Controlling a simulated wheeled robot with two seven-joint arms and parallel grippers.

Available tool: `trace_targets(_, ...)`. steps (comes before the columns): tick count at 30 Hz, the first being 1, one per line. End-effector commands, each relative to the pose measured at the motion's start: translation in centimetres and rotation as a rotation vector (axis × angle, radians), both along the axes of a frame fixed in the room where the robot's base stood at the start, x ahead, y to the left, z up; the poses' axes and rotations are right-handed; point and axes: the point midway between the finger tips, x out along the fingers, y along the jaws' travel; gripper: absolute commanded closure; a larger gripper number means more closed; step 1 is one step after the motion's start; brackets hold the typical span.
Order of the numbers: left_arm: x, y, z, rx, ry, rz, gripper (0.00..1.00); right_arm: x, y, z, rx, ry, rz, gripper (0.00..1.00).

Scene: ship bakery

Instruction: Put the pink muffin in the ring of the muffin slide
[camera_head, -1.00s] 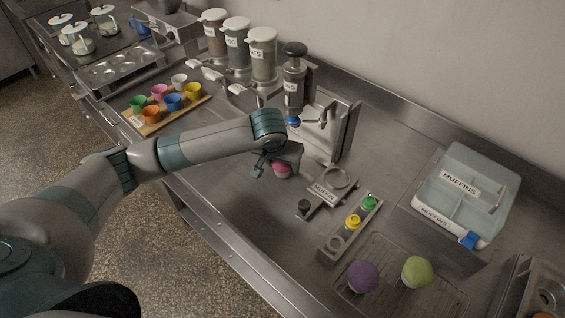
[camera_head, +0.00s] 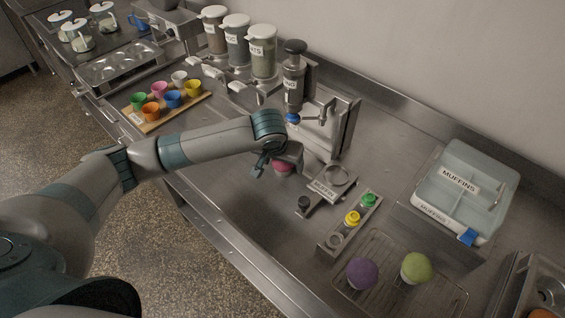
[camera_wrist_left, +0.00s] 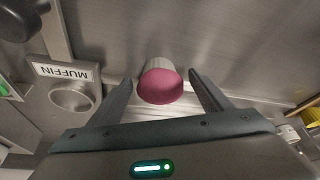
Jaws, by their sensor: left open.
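The pink muffin (camera_head: 282,167) is partly hidden under my left gripper in the head view. In the left wrist view the muffin (camera_wrist_left: 160,87) shows its pink top and pale wrapper between the two fingers. My left gripper (camera_wrist_left: 162,78) is open, with a gap visible on each side of the muffin. The muffin slide (camera_head: 324,190), labelled MUFFIN, lies just right of the gripper in the head view. Its empty ring (camera_head: 349,176) is at its far end; the ring (camera_wrist_left: 73,110) shows left of the fingers in the wrist view. My right gripper is not in view.
A dispenser (camera_head: 294,85) stands behind the slide. A rack with yellow and green pieces (camera_head: 335,238) lies in front right. Purple (camera_head: 362,273) and green (camera_head: 416,267) muffins sit on a grate. A MUFFINS box (camera_head: 472,160) stands at right. Coloured cups (camera_head: 172,100) are at left.

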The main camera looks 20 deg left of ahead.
Motion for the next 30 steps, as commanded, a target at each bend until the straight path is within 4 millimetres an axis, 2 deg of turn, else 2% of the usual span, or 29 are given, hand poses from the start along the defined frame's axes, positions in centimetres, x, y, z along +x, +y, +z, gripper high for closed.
trace_targets(8,-0.9,0.0,2.4,-0.001,-0.004,-0.002,0.28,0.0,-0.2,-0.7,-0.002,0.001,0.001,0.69)
trace_targets(21,-3.7,-0.1,9.3,-0.002,-0.003,-0.001,0.28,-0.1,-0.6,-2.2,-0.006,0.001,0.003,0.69)
trace_targets(25,-4.2,-0.1,10.5,-0.001,-0.002,0.0,0.28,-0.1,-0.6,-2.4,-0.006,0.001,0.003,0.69)
trace_targets(30,-4.6,-0.1,11.2,0.0,-0.001,0.001,0.28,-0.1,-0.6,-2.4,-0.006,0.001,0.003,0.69)
